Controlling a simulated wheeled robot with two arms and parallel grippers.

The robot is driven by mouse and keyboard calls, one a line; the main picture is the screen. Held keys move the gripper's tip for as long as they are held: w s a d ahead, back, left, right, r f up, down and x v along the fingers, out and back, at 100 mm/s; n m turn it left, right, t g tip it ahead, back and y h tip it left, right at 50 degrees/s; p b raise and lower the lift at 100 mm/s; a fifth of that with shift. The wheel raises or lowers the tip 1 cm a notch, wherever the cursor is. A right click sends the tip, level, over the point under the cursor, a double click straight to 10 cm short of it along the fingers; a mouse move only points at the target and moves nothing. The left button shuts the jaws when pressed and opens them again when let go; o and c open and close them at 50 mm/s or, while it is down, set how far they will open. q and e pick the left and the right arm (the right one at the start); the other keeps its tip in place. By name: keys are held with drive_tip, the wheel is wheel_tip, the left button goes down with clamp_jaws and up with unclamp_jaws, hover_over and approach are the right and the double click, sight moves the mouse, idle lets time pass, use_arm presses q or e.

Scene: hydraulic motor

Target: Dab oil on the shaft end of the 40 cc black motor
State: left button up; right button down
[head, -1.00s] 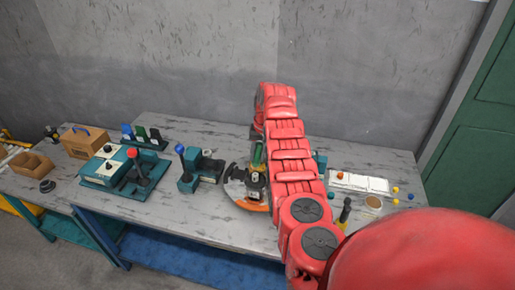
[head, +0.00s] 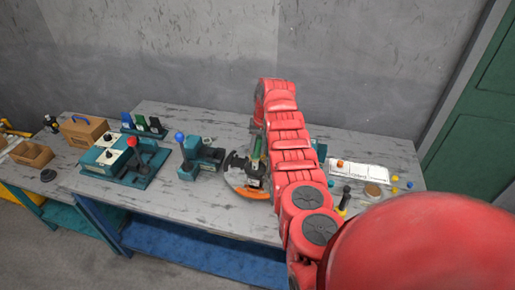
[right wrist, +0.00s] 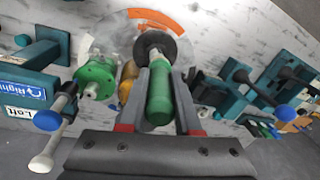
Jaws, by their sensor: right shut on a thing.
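My right gripper (right wrist: 158,78) is shut on a green cylindrical handle (right wrist: 159,98), which I take for the oil dauber. In the head view the gripper is largely hidden by my red arm, and the green handle (head: 256,149) shows beside it, above a round turntable (head: 233,180) with an orange rim segment. In the right wrist view a black round part (right wrist: 145,42), seemingly the black motor, lies just beyond the handle. Whether the handle's tip touches its shaft end is hidden. A green motor (right wrist: 97,75) with a pale shaft stands left of it. My left gripper is not in view.
Left of the turntable are a teal lever unit with a blue knob (head: 180,137) and a teal-and-white box with a red knob (head: 132,142). A brown box (head: 85,130) stands farther left. A white sheet (head: 358,172) lies on the right. The back wall is close behind.

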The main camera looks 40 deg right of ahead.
sight(258, 138)
drive_tip(key=shift+f+b, duration=0.4)
drive_tip(key=shift+f, duration=0.15)
idle(0.4)
drive_tip(key=shift+b, duration=0.35)
idle(1.4)
wheel_tip(258, 138, up, 2)
drive_tip(key=shift+w, duration=0.1)
drive_tip(key=shift+r, duration=2.5)
drive_tip(key=shift+a, duration=0.1)
